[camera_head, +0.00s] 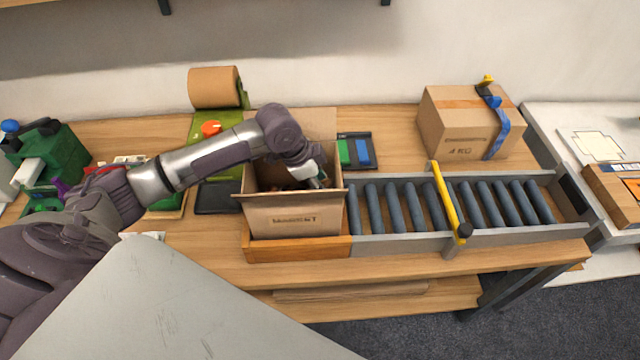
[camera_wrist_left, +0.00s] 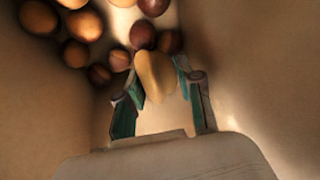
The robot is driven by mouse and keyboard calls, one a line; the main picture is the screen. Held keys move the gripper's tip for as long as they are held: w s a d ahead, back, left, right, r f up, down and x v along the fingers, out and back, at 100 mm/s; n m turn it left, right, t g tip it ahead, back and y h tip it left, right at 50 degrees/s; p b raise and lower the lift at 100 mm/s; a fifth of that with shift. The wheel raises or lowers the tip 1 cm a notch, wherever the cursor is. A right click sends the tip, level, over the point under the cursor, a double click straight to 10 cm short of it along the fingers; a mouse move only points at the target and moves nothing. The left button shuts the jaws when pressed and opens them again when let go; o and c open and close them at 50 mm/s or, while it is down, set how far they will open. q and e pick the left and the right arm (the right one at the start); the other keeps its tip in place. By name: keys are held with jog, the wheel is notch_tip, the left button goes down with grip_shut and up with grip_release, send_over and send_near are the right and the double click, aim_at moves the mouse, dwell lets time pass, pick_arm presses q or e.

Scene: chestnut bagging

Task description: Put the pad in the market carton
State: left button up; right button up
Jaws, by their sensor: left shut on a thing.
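The market carton (camera_head: 295,222) stands open on the bench, with its printed front towards me and its flaps spread. My left gripper (camera_head: 316,181) reaches down into its right part. In the left wrist view the gripper (camera_wrist_left: 160,92) is shut on a smooth, tan, rounded thing, which I take to be the pad (camera_wrist_left: 156,76). It is inside the carton, close to several brown chestnuts (camera_wrist_left: 85,25). I cannot tell whether the pad touches the carton floor. My right gripper is not in view.
A roller conveyor (camera_head: 405,207) with a yellow bar (camera_head: 446,200) runs right from the carton. A closed, taped box (camera_head: 460,125) stands behind it. A tray with green and blue blocks (camera_head: 355,152) lies behind the carton. A brown paper roll (camera_head: 214,88) stands at the back left.

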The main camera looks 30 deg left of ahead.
pick_arm(q)
jog(key=shift+f, duration=0.95)
jog(key=o, duration=0.5)
jog(key=shift+f, duration=0.1)
jog(key=shift+o, duration=0.2)
jog(key=shift+r, duration=0.25)
jog(key=b+v, duration=0.1)
jog(key=v, duration=1)
jog(key=shift+r, duration=0.4)
